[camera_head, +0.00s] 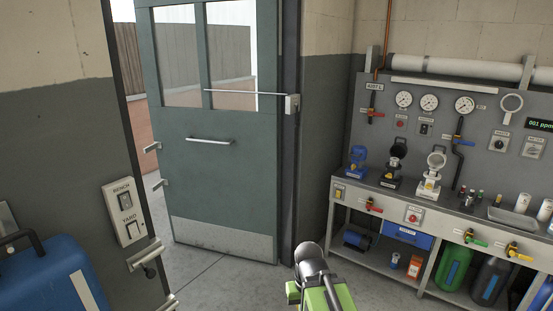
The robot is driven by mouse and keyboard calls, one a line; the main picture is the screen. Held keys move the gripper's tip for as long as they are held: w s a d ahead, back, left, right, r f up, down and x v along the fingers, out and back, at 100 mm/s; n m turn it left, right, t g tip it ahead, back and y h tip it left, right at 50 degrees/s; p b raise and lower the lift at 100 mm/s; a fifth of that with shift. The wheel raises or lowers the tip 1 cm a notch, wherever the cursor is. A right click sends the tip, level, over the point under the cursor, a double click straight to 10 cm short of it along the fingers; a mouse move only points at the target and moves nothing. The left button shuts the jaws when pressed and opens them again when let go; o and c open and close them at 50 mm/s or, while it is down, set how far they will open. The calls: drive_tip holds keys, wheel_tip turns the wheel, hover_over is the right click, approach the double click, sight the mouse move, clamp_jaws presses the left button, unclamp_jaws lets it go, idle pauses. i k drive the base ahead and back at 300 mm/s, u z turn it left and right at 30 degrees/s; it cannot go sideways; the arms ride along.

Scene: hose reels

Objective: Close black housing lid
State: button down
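The black housing (390,180) stands on the bench against the right wall, between a blue unit and a white one. Its black lid (398,148) is raised above the base and looks open; its exact angle is too small to tell. My green and dark grey arm end, with my gripper (316,285), shows at the bottom centre, cut by the frame edge. It is well in front of the bench and apart from the black housing. Its fingertips cannot be made out, and nothing held is visible.
The blue unit (357,160) and white unit (432,174) flank the black housing closely. Gauges (404,99) and valves are on the panel behind. A green-grey door (215,160) stands ajar at left. A blue case (48,280) is at lower left. Floor before the door is clear.

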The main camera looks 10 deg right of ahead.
sight(399, 150)
drive_tip(key=z, duration=0.7)
drive_tip(key=i, duration=2.9)
drive_tip(key=u, duration=0.5)
